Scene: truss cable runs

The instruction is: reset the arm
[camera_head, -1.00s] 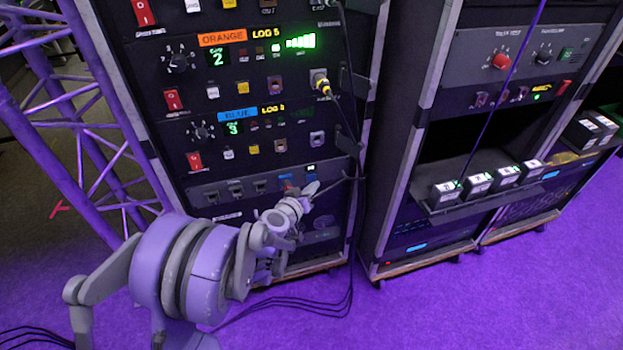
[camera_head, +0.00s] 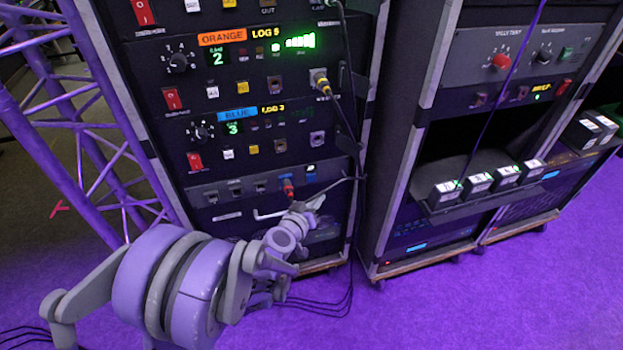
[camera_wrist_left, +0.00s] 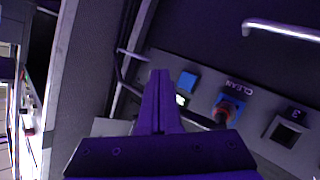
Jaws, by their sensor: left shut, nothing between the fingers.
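My left arm comes in from the lower left in the head view, and its gripper (camera_head: 312,202) is in front of the lower panel of the left rack (camera_head: 262,290). In the left wrist view the left gripper's fingers (camera_wrist_left: 158,100) are shut together with nothing between them. A red plug (camera_head: 288,188) sits in a socket of the lower panel, just above and left of the gripper; it also shows in the wrist view (camera_wrist_left: 222,112) beside a "CLEAN" label. My right gripper is not in view.
A purple truss (camera_head: 80,130) stands at left. Purple floor (camera_head: 470,300) is open in front.

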